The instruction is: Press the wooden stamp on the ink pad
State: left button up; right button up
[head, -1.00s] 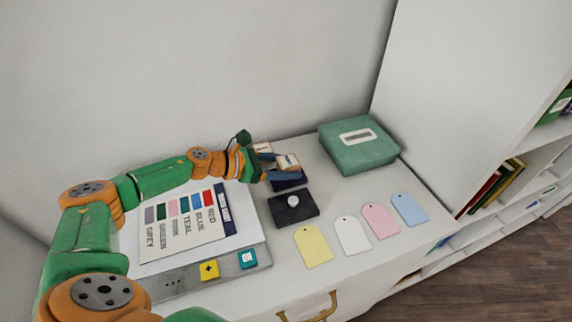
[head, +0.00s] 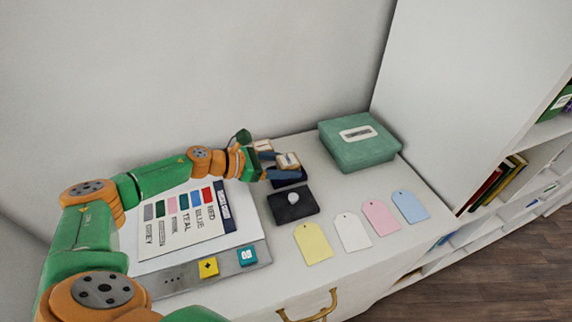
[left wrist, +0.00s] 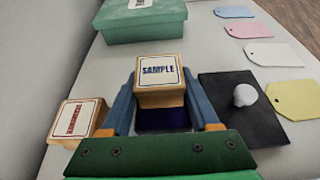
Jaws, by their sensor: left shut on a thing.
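A wooden stamp (head: 288,160) with a white top label is held between the fingers of my left gripper (head: 284,171). In the left wrist view the stamp (left wrist: 160,78) reads SAMPLE and sits upright between the two blue fingers (left wrist: 161,104). A dark blue ink pad (head: 291,181) lies directly under the stamp. It also shows below the stamp in the left wrist view (left wrist: 163,120). The stamp's underside is hidden, and I cannot tell whether it touches the pad. My right gripper is not in view.
A second wooden stamp (left wrist: 79,120) with a red label stands beside my left gripper. A black box with a round pale knob (head: 292,207) lies close by. Several coloured tags (head: 353,232) lie in front. A green box (head: 358,144) stands behind. A colour chart (head: 187,222) lies left.

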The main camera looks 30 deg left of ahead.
pick_arm(q)
jog(key=shift+f+b, duration=0.3)
jog(key=shift+f, duration=0.05)
jog(key=shift+r, duration=0.15)
dwell(0.5)
notch_tip(320, 180, up, 7)
jog(key=p, duration=0.6)
